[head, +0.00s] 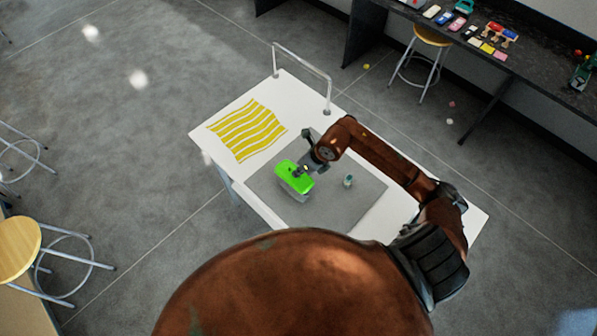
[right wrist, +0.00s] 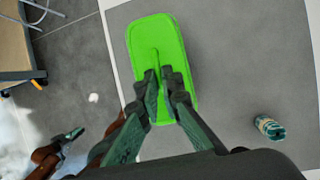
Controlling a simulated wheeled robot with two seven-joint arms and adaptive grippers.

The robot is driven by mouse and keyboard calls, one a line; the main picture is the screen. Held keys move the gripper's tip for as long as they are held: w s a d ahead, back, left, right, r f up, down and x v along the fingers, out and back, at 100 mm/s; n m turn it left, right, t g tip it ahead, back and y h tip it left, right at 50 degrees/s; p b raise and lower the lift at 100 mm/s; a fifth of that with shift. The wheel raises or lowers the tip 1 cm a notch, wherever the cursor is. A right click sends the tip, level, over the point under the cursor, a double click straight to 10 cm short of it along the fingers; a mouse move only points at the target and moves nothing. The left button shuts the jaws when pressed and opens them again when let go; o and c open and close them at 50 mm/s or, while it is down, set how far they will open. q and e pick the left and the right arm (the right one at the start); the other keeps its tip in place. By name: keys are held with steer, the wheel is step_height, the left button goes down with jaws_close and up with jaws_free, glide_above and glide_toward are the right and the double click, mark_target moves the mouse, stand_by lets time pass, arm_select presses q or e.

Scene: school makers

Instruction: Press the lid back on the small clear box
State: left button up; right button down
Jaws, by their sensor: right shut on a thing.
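The bright green lid (head: 286,175) is a rounded rectangle with a raised ridge along its middle. My right gripper (head: 299,171) is shut on that ridge. In the right wrist view the two fingertips (right wrist: 163,74) pinch the ridge of the lid (right wrist: 177,35) from both sides. The small clear box (head: 297,195) shows as a pale edge just below the lid, over the grey mat. The lid hides most of it, and I cannot tell whether the lid touches its rim. My left gripper (right wrist: 70,136) shows small at the lower left of the right wrist view, away from the lid.
A yellow wavy-striped sheet (head: 247,130) lies on the white table (head: 215,122). A metal rail (head: 303,62) rises at the far edge. The mat around the box is otherwise clear.

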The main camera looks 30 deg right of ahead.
steer(key=shift+f+b, duration=0.55)
steer(key=shift+f, duration=0.15)
stand_by(1.0)
steer(key=c, duration=2)
jaws_free()
steer(key=shift+c, duration=0.2)
steer(key=shift+r, duration=0.15)
steer(key=v, duration=1.1)
steer(key=shift+s+r, duration=0.2)
steer(key=shift+r, duration=0.15)
steer(key=shift+d+r, duration=0.1)
steer(key=shift+d, duration=0.05)
